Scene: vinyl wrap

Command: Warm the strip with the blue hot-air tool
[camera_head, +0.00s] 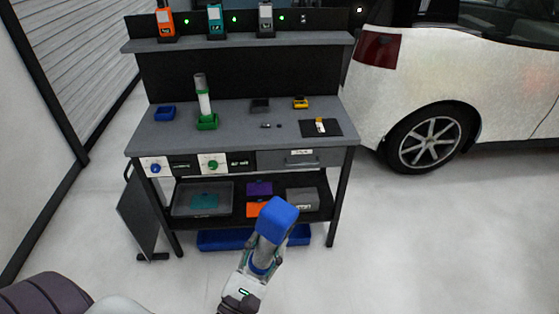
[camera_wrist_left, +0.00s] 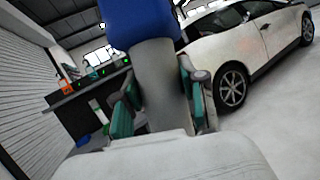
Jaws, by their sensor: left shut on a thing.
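The blue hot-air tool (camera_head: 278,218) has a blue head and a grey body. My left gripper (camera_head: 264,256) is shut on its grey body and holds it up in front of the bench, over the floor. In the left wrist view the tool (camera_wrist_left: 160,80) stands between the teal-padded fingers (camera_wrist_left: 155,105), blue end at the top. A small white and yellow piece (camera_head: 320,126), perhaps the strip, lies on a dark mat (camera_head: 334,130) at the right of the bench top. The tool is apart from it. My right gripper is not in view.
The grey workbench (camera_head: 240,140) carries a white cylinder in a green holder (camera_head: 207,122), a blue tray (camera_head: 165,113) and a yellow item (camera_head: 300,102). Orange, teal and grey devices stand on its shelf. A white car (camera_head: 460,70) is at right. Floor in front is clear.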

